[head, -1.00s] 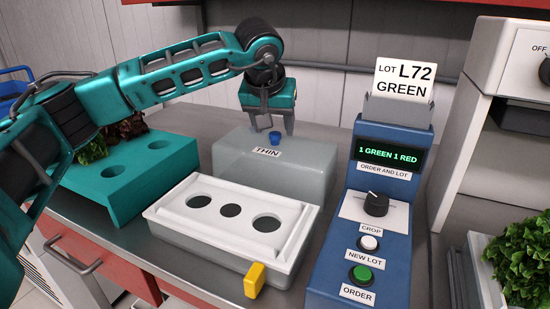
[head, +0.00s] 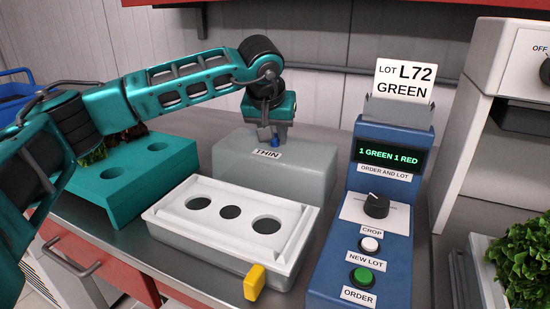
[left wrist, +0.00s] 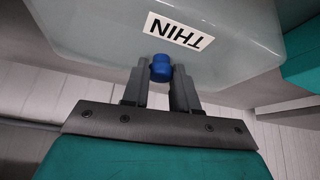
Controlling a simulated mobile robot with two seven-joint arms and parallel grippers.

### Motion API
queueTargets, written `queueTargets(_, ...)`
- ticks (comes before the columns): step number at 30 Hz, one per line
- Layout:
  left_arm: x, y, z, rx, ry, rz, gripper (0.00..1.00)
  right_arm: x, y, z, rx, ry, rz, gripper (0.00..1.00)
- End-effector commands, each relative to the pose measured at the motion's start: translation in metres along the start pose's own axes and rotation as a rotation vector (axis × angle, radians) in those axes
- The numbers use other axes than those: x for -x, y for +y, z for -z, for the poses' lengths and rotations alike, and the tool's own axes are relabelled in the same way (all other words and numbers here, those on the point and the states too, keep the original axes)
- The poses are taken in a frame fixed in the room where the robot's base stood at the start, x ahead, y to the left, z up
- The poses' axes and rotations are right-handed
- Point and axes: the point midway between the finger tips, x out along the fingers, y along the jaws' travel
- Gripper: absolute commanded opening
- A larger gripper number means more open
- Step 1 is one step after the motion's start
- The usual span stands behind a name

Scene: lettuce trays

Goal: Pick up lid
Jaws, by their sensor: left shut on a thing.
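The lid is a translucent grey box-shaped cover (head: 310,172) with a THIN label and a small blue knob (head: 275,142) on top. It stands on the counter behind the white tray. My left gripper (head: 273,137) comes down from above and is shut on the blue knob. In the left wrist view the two fingers (left wrist: 161,80) sit on either side of the blue knob, with the lid (left wrist: 235,35) and its label beyond. The lid looks level and still resting on the counter. My right gripper is not in view.
A white tray (head: 180,221) with round holes and a yellow tab (head: 254,282) lies in front. A teal holder (head: 126,205) with lettuce stands at left. A blue console (head: 345,245) reads 1 GREEN 1 RED, with a LOT L72 GREEN card (head: 404,80). Green lettuce (head: 520,262) is at right.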

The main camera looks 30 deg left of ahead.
Motion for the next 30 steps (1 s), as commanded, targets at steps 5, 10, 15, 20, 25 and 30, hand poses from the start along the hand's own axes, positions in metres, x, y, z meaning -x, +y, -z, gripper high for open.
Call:
queueTargets(5, 0.000, 0.000, 0.000, 0.000, 0.000, 0.000, 0.00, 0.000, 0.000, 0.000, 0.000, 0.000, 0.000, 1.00)
queueTargets(10, 0.000, 0.000, 0.000, 0.001, 0.001, 0.000, 0.00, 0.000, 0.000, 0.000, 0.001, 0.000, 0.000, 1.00)
queueTargets(15, 0.001, 0.000, 0.001, 0.001, 0.001, 0.000, 0.00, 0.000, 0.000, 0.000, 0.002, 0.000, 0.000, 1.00)
queueTargets(20, 0.009, 0.000, 0.006, 0.001, 0.002, -0.001, 0.00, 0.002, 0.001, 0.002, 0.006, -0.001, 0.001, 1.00)
queueTargets(25, 0.032, 0.000, 0.019, 0.001, 0.005, -0.002, 0.00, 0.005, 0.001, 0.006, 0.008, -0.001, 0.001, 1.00)
queueTargets(30, 0.070, 0.001, 0.041, 0.001, 0.006, -0.002, 0.00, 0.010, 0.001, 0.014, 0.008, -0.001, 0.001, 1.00)
